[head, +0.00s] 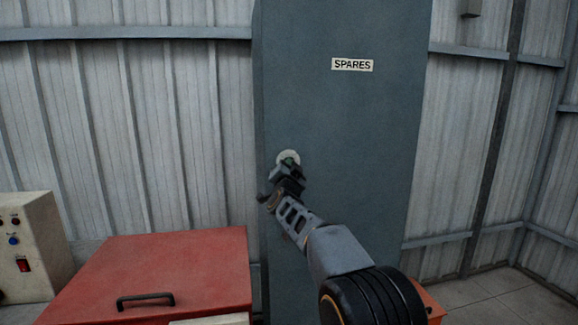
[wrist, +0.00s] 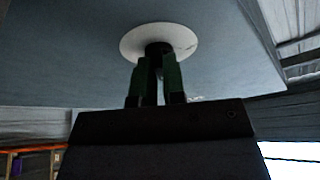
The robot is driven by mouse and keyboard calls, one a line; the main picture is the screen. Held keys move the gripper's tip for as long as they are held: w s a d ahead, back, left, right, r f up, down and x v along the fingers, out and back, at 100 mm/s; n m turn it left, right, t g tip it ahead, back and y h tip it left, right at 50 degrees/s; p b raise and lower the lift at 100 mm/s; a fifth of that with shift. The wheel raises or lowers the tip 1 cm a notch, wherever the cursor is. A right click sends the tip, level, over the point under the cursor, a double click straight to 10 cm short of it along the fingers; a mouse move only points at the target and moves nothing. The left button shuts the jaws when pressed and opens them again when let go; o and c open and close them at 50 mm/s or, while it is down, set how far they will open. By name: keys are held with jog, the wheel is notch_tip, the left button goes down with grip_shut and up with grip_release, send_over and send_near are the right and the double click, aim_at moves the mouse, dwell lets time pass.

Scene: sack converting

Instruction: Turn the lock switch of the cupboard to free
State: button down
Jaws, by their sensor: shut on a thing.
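The cupboard (head: 345,130) is a tall blue-grey cabinet with a "SPARES" label on its front. Its lock switch shows as a pale round plate (head: 288,157) low on the left part of the front, mostly behind my gripper (head: 289,163) in the head view. In the wrist view the white round plate (wrist: 135,42) has a dark knob (wrist: 158,47) at its middle. My gripper (wrist: 158,68) has its green-tipped fingers closed on this knob. The fingers hide much of the knob, and I cannot tell which way it is turned.
A red chest (head: 190,270) with a black handle stands left of the cupboard. A beige control box (head: 30,240) with buttons and a red switch is at the far left. Corrugated metal walls stand behind. Bare floor (head: 510,295) shows at the right.

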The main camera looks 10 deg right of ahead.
jog(key=shift+r+m+h, duration=0.2)
jog(key=shift+m+h, duration=0.1)
jog(key=shift+m, duration=0.5)
jog(key=c, duration=1.2)
grip_release()
jog(key=shift+f, duration=0.1)
jog(key=shift+g, duration=0.3)
jog(key=b+v, duration=0.3)
jog(key=v, duration=1)
jog(key=shift+s+f, duration=0.2)
jog(key=shift+s, duration=0.15)
jog(key=shift+a+f, duration=0.1)
jog(key=shift+a, duration=0.05)
